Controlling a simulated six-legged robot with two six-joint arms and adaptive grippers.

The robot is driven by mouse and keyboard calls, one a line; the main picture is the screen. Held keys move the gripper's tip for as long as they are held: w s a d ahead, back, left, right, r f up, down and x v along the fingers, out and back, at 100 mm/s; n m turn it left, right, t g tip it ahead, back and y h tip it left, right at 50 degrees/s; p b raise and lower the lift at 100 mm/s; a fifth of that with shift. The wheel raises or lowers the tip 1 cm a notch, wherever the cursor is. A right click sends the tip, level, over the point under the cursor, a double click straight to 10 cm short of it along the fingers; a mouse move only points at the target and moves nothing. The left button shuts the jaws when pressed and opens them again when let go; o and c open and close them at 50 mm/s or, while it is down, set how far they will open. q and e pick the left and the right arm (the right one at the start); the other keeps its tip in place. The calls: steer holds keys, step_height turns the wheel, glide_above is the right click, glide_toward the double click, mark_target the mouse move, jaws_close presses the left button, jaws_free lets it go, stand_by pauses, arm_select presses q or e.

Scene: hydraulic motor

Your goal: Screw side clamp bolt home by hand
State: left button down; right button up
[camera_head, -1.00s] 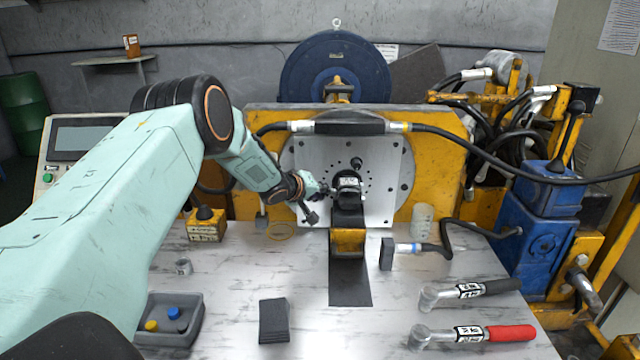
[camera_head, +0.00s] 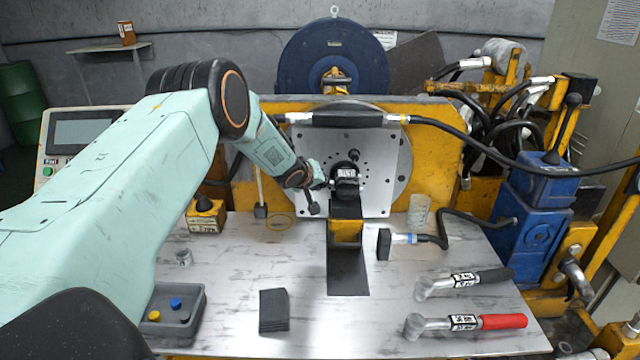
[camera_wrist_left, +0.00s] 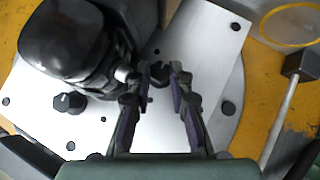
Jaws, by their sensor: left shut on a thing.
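The dark motor (camera_head: 345,184) sits against a pale drilled plate (camera_head: 377,194) on the yellow stand. It fills the upper left of the left wrist view (camera_wrist_left: 65,40). My left gripper (camera_head: 324,184) comes in from the left at the motor's side. In the left wrist view my gripper (camera_wrist_left: 160,74) has its two fingers on either side of a small dark bolt head (camera_wrist_left: 158,72), which is mostly hidden between the fingertips. How far the bolt is in cannot be seen. My right gripper is in no view.
A black knob (camera_head: 353,155) sticks out above the motor. Two wrenches, one grey-handled (camera_head: 465,282) and one red-handled (camera_head: 503,321), lie at the right of the bench. A grey tray (camera_head: 195,322) and a dark pad stack (camera_head: 273,310) are in front. A black hose crosses above the plate.

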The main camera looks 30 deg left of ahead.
arm_select(q)
steer(key=c, duration=1.2)
jaws_free()
